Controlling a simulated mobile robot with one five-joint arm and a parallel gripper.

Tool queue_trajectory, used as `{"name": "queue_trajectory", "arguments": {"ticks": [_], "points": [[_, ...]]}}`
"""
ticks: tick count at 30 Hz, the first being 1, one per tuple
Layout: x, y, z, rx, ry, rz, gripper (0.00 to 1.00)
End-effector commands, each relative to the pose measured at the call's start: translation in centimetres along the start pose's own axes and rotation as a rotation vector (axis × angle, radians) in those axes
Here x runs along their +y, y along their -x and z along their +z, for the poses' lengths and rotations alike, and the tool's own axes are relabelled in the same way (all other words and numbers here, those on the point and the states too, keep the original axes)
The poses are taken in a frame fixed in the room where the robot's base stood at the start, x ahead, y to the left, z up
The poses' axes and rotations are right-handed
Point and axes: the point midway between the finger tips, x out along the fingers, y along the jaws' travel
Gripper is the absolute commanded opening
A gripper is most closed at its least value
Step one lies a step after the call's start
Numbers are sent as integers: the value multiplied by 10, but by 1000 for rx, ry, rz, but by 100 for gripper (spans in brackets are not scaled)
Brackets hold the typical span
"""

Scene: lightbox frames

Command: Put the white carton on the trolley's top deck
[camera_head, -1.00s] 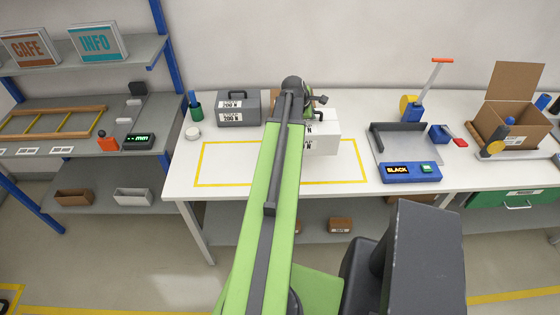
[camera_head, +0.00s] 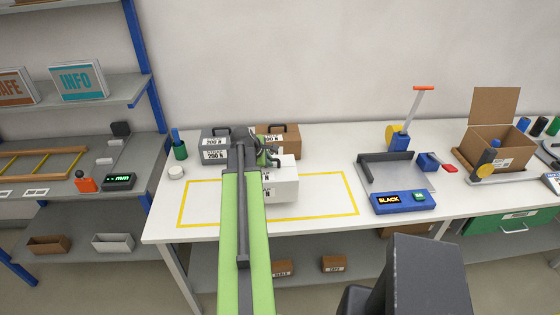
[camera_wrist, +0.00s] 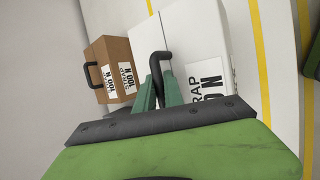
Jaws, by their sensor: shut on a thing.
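The white carton (camera_head: 284,186) is over the marked area of the workbench, partly behind my arm in the head view. In the wrist view the white carton (camera_wrist: 203,38) shows a label and a dark looped handle (camera_wrist: 158,62). My gripper (camera_head: 266,156) is at the carton's top. In the wrist view my gripper's green fingers (camera_wrist: 159,92) are shut on that handle. I cannot tell how far the carton is above the bench. No trolley shows in either view.
A grey case (camera_head: 214,146) and a brown case (camera_head: 283,139) stand close behind the carton. A yellow outline (camera_head: 322,216) marks the bench top. A blue scale (camera_head: 403,201) and an open cardboard box (camera_head: 488,148) stand to the right; shelves (camera_head: 85,150) stand left.

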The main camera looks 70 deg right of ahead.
Motion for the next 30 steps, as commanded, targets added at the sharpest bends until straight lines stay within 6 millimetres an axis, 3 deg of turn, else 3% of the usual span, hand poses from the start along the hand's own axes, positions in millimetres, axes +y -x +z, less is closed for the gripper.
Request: {"name": "queue_trajectory", "arguments": {"ticks": [9, 18, 29, 30], "points": [[-4, -3, -11, -2, 1, 3, 0], [-25, -35, -23, -1, 1, 3, 0], [-25, -34, -23, -1, 2, 3, 0], [-25, -34, -23, 0, 1, 1, 16]]}}
